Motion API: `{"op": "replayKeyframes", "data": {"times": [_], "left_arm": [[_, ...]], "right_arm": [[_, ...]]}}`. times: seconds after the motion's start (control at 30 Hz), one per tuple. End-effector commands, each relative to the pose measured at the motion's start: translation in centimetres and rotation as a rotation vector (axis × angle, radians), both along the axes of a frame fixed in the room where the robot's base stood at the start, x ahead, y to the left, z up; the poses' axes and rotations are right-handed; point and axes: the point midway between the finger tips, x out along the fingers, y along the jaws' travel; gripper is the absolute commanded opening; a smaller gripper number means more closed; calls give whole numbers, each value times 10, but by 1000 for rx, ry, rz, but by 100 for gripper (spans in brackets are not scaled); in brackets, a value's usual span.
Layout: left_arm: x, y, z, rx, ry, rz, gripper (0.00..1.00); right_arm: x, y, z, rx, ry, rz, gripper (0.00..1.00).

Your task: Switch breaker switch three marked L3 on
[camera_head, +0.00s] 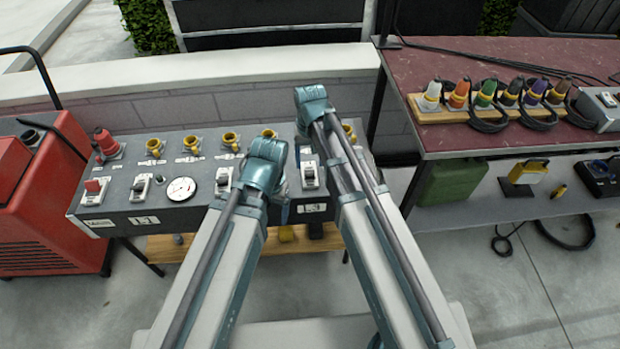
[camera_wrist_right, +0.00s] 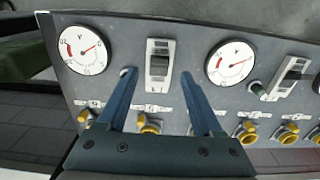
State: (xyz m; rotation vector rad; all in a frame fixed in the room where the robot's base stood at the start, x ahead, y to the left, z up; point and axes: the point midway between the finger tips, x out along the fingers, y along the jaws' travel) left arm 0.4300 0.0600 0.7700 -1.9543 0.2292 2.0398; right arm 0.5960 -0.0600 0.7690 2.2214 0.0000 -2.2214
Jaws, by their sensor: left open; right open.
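The breaker panel (camera_head: 112,200) is a dark box on legs with labels along its front. The L3 label (camera_head: 313,208) sits below a white breaker switch (camera_head: 309,177). In the right wrist view, turned upside down, this switch (camera_wrist_right: 159,65) with a dark lever lies between two dials. My right gripper (camera_wrist_right: 158,75) is open, one finger to each side of the switch; I cannot tell whether they touch it.
Other switches (camera_head: 140,187), a dial (camera_head: 181,188) and yellow sockets (camera_head: 191,144) share the panel. A red machine (camera_head: 40,200) stands at the left. A table (camera_head: 450,75) at the right holds coloured plugs (camera_head: 485,93). My two arms are close together over the panel.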

Motion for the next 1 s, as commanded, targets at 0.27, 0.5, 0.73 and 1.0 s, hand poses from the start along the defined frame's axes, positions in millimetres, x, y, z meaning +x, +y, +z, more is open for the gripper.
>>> {"op": "replayKeyframes", "data": {"times": [0.27, 0.5, 0.73, 1.0], "left_arm": [[0, 0, -45, 0, 0, 0, 88], [0, 0, -55, 0, 0, 0, 88], [0, 0, -54, 0, 0, 0, 88], [0, 0, -54, 0, 0, 0, 88]], "right_arm": [[0, 0, -45, 0, 0, 0, 68], [0, 0, -55, 0, 0, 0, 68], [0, 0, -54, 0, 0, 0, 68], [0, 0, -54, 0, 0, 0, 21]]}}
